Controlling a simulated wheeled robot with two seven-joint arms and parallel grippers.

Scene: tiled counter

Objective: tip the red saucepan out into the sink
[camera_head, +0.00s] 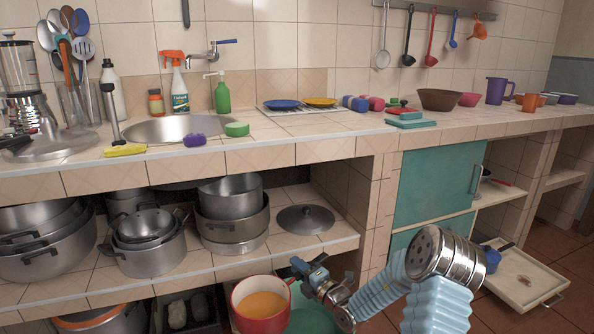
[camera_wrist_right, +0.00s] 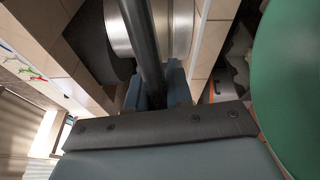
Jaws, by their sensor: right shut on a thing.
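The red saucepan (camera_head: 262,310) is low at the bottom of the head view, in front of the lower shelf, upright or nearly so. Orange liquid (camera_head: 262,304) shows inside it. My right gripper (camera_head: 302,268) is at the right side of its rim, shut on its handle, which is mostly hidden. In the right wrist view, the gripper (camera_wrist_right: 152,92) has a dark bar between its fingers; the pan's red body does not show there. The round metal sink (camera_head: 165,130) is set into the counter at the upper left. My left gripper is not in view.
The tiled counter edge (camera_head: 250,152) lies between pan and sink. A yellow sponge (camera_head: 125,150), purple sponge (camera_head: 194,140) and green item (camera_head: 237,129) line the sink's front. The faucet (camera_head: 212,52), spray bottle (camera_head: 179,88) and green dispenser (camera_head: 222,95) stand behind it. Metal pots (camera_head: 148,255) fill the shelf.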

